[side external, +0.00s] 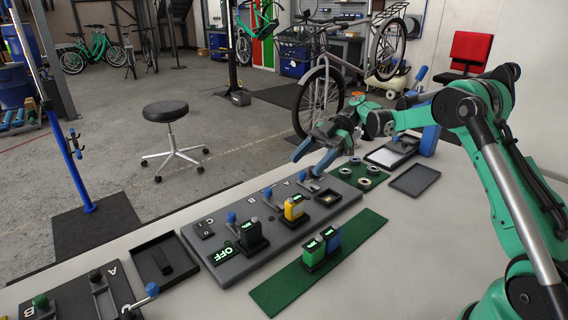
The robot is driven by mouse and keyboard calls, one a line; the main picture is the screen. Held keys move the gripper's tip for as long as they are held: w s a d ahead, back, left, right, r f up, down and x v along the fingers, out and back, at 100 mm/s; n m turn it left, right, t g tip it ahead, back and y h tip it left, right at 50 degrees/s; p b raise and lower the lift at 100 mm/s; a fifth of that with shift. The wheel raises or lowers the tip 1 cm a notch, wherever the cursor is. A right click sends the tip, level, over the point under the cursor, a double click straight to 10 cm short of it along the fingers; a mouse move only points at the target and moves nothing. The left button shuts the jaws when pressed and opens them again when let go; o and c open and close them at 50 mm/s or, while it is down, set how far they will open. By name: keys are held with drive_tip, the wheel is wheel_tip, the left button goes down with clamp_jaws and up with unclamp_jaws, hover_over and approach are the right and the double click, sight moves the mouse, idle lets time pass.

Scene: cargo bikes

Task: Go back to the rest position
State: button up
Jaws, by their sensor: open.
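My gripper (314,158) shows in the side external view at the end of my green arm. It is open and empty, with its blue fingers pointing down and left. It hangs above the back right end of the grey board (225,268). The board carries a yellow block (294,208) and a dark green block (250,232) in black holders, with blue-knobbed levers beside them. A green block (313,250) and a blue block (333,238) stand in a black holder on the green mat (275,292).
An empty black tray (415,180) lies right of a small green mat with several rings (364,170). Another black tray (163,260) and a dark board with levers (70,302) lie at the left. A bicycle (322,90) and a stool (166,112) stand beyond the table.

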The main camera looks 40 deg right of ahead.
drive_tip(key=s+a+r+m+t+h, duration=0.2)
drive_tip(key=s+a+r+m+h, duration=0.3)
drive_tip(key=m, duration=0.4)
drive_tip(key=s+a+f+m+t+h, duration=0.1)
drive_tip(key=s+f+m+t+h, duration=0.3)
drive_tip(key=s+m+h, duration=0.3)
drive_tip(key=shift+s+a+m+t+h, duration=0.3)
drive_tip(key=shift+s+a+m+t, duration=0.15)
drive_tip(key=shift+m, duration=0.55)
